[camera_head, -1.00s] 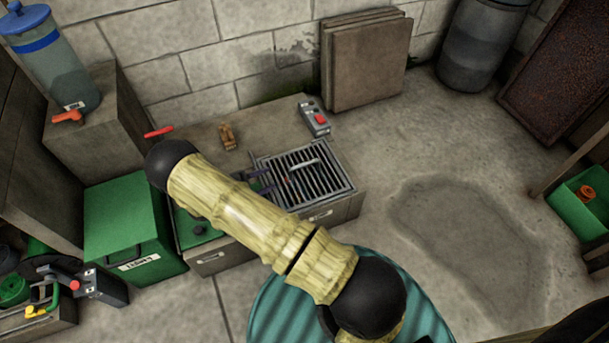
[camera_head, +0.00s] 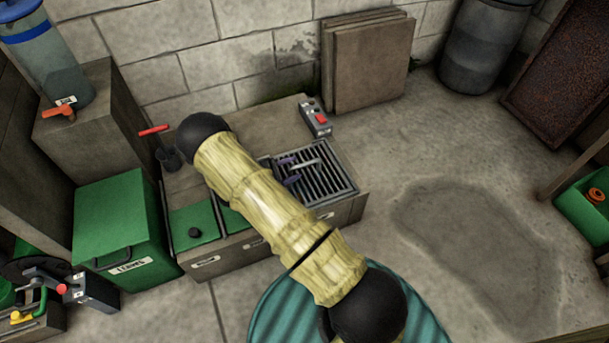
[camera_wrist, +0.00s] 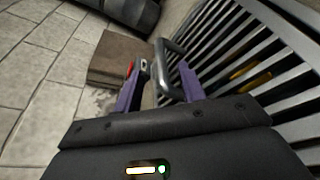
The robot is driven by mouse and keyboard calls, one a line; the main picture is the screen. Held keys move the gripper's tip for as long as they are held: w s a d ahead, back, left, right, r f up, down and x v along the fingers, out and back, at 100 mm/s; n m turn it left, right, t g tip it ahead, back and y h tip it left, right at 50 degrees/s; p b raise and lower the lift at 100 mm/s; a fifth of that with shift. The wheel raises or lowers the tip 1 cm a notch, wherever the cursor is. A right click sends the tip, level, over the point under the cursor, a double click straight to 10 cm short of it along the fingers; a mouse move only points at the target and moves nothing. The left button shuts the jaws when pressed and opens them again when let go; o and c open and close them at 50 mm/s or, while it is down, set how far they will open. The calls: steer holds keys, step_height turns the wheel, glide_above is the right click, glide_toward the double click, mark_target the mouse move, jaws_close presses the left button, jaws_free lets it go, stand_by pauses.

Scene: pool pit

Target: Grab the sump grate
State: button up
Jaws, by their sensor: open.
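The sump grate (camera_head: 325,188), a dark barred panel with a raised metal handle (camera_head: 309,163), lies flat in the top of the low bench by the wall. In the wrist view its bars (camera_wrist: 285,62) fill the right side, and the handle (camera_wrist: 165,72) rises between my two purple fingers. My gripper (camera_head: 289,171) is open at the left end of the handle, and it shows in the wrist view (camera_wrist: 158,86) with one finger on each side. I cannot tell whether a finger touches the handle. My arm hides part of the bench.
A control box with a red button (camera_head: 317,117) stands behind the grate. A red-handled tool in a dark cup (camera_head: 168,155) and green lids (camera_head: 194,226) are to the left. Stacked slabs (camera_head: 368,62) lean on the wall.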

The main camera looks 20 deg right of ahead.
mark_target(304, 164)
steer(key=b+x, duration=0.2)
steer(key=x, duration=0.1)
steer(key=b+x, duration=0.1)
steer(key=shift+s+d+f+b, duration=0.2)
steer(key=shift+d+b, duration=0.1)
steer(key=shift+b, duration=0.05)
steer(key=shift+w+d+r, duration=0.1)
steer(key=shift+d, duration=0.2)
jaws_close()
steer(key=shift+a, duration=0.1)
stand_by(0.6)
stand_by(0.5)
